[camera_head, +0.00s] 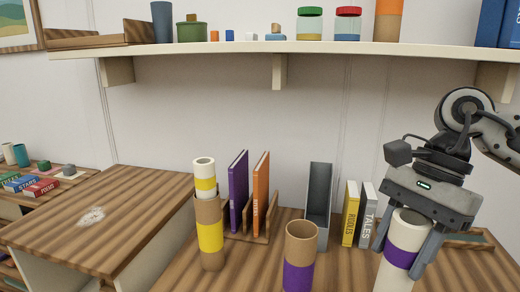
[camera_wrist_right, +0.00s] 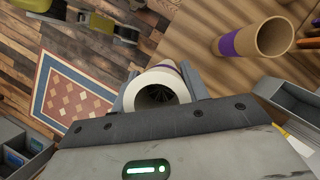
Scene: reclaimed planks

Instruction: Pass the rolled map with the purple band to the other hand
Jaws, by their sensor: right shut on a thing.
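The rolled map with the purple band (camera_head: 396,268) is a white, hollow tube at the right of the head view, roughly upright. My right gripper (camera_head: 405,243) is shut on it from above, with a finger on each side near its top end. In the right wrist view the map's open white end (camera_wrist_right: 155,76) sits between the fingers. Its lower end is cut off by the head view's edge, so I cannot tell what is below it. My left gripper is in neither view.
A brown tube with a purple band (camera_head: 299,275) stands left of the held map. A yellow-banded brown tube (camera_head: 210,240) holds a yellow-banded white map (camera_head: 204,172). Books (camera_head: 238,190), a grey file holder (camera_head: 318,200) and yellow and grey books stand behind. A shelf (camera_head: 230,48) spans above.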

